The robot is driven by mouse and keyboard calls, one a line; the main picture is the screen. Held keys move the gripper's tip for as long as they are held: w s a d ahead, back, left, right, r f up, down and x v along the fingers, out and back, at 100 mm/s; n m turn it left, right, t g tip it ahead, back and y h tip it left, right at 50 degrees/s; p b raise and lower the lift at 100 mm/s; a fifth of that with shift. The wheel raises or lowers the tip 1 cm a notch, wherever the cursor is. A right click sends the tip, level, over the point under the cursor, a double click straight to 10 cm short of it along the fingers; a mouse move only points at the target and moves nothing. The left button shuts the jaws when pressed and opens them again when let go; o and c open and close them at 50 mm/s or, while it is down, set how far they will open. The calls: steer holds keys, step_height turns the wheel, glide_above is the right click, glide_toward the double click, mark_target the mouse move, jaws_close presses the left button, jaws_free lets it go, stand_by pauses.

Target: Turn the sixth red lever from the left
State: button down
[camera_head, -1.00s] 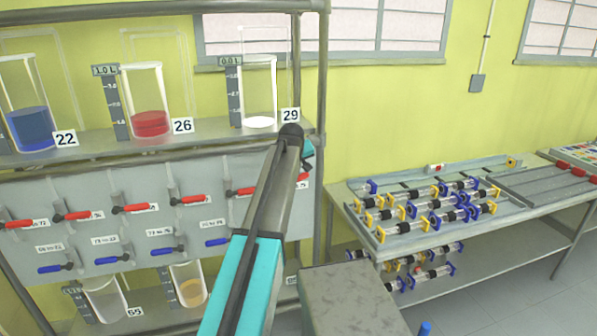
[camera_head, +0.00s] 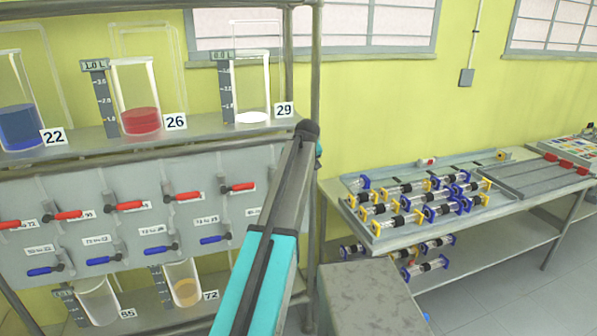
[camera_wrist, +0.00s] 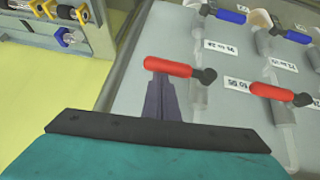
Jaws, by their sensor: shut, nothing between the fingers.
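Red levers stand in a row on the grey panel (camera_head: 150,222) in the head view. The first five from the left show, the fifth (camera_head: 240,187) just left of my arm; my arm hides the panel to its right. In the wrist view, a red lever (camera_wrist: 168,66) lies nearest the panel's edge, its handle pointing left in the picture. My gripper (camera_wrist: 158,82) has its dark fingers together, with the tips right at this lever's handle, overlapping it in view; I cannot tell whether they touch. A neighbouring red lever (camera_wrist: 272,92) sits to the right.
Blue levers (camera_wrist: 232,16) sit in another row. Glass cylinders with blue, red (camera_head: 140,121) and white contents stand on the shelf above; more stand below. A rack post (camera_head: 315,100) rises beside my arm. A table (camera_head: 375,235) with glass reactors stands to the right.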

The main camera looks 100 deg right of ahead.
steer(key=shift+f, duration=0.15)
steer(key=shift+w+d+r+p, duration=0.15)
steer(key=shift+r+p, duration=0.2)
steer(key=shift+r, duration=0.4)
steer(key=r, duration=0.2)
steer(key=r+p, duration=0.1)
steer(key=shift+d, duration=0.25)
steer(key=s+b+v, duration=0.1)
steer(key=b+v, duration=0.2)
steer(key=v, duration=0.6)
steer(key=shift+a+r+b, duration=0.25)
steer(key=shift+a+b, duration=0.05)
step_height(320, 180, up, 10)
steer(key=p, duration=1)
steer(key=shift+s, duration=0.15)
